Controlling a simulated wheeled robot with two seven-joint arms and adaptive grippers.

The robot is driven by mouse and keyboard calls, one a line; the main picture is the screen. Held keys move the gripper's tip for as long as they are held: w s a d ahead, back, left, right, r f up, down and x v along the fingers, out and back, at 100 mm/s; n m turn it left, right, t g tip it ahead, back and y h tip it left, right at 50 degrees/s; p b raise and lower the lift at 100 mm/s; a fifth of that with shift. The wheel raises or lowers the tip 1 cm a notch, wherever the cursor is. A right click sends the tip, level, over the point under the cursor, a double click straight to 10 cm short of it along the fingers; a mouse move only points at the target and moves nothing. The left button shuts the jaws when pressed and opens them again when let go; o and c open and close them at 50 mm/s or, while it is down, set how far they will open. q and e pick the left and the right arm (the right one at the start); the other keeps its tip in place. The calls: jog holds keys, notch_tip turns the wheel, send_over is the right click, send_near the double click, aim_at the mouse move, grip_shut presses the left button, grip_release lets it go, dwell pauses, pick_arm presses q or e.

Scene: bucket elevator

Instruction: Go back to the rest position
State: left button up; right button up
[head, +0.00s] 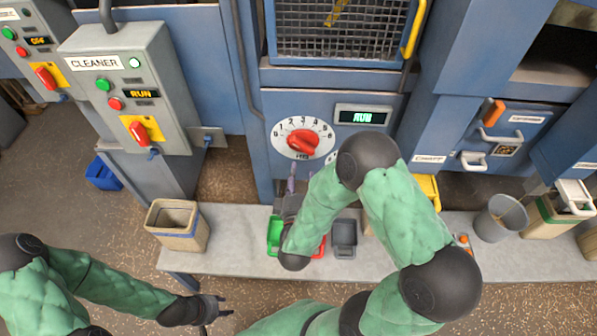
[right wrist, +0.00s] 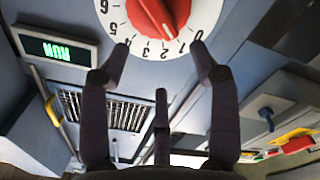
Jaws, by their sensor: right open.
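My right gripper (head: 291,185) is in front of the machine panel, just below the dial with the red knob (head: 302,141). In the right wrist view its fingers (right wrist: 160,60) are spread, with nothing between them. The tips are near the lower edge of the white dial face (right wrist: 112,22), and the red knob (right wrist: 155,14) is beyond them; I cannot tell whether any tip touches the dial. My left gripper (head: 226,305) is low at the left, in front of the bench. Its small fingers look apart and empty.
A grey bench (head: 230,240) runs below the panel. On it are a tan bin (head: 178,226), green and red trays partly hidden by my right arm, a dark grey tray (head: 344,238) and a grey bucket (head: 500,218). The cleaner control box (head: 130,85) stands at the left.

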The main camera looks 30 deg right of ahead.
dwell(0.4)
jog(key=w+a+f+m+g+y, duration=0.1)
jog(key=a+f+y, duration=0.1)
jog(key=f, duration=0.3)
jog(key=w+a+f+g+y, duration=0.1)
jog(key=a+f+g+y, duration=0.1)
jog(key=f+y, duration=0.15)
jog(key=s+a+f+m+g+y, duration=0.2)
jog(key=s+a+f+g+y, duration=0.1)
jog(key=f, duration=0.4)
jog(key=s+a+f+m+g+y, duration=0.1)
jog(key=s+a+f+g+y, duration=0.2)
jog(key=s+a+f+g, duration=0.2)
notch_tip(320, 180, down, 4)
jog(key=shift+s+a+r+m, duration=0.2)
jog(key=shift+s+a+m, duration=0.2)
jog(key=shift+s+a, duration=0.5)
jog(key=s+g, duration=0.1)
jog(key=s, duration=0.1)
jog(key=s+a+f+m+g+y, duration=0.1)
jog(key=s, duration=0.2)
jog(key=s+a+f+g, duration=0.1)
jog(key=s+g, duration=0.1)
jog(key=shift+s+a+f+y, duration=0.15)
jog(key=shift+s+a+y, duration=0.05)
jog(key=shift+s+y, duration=0.15)
jog(key=shift+c, duration=0.3)
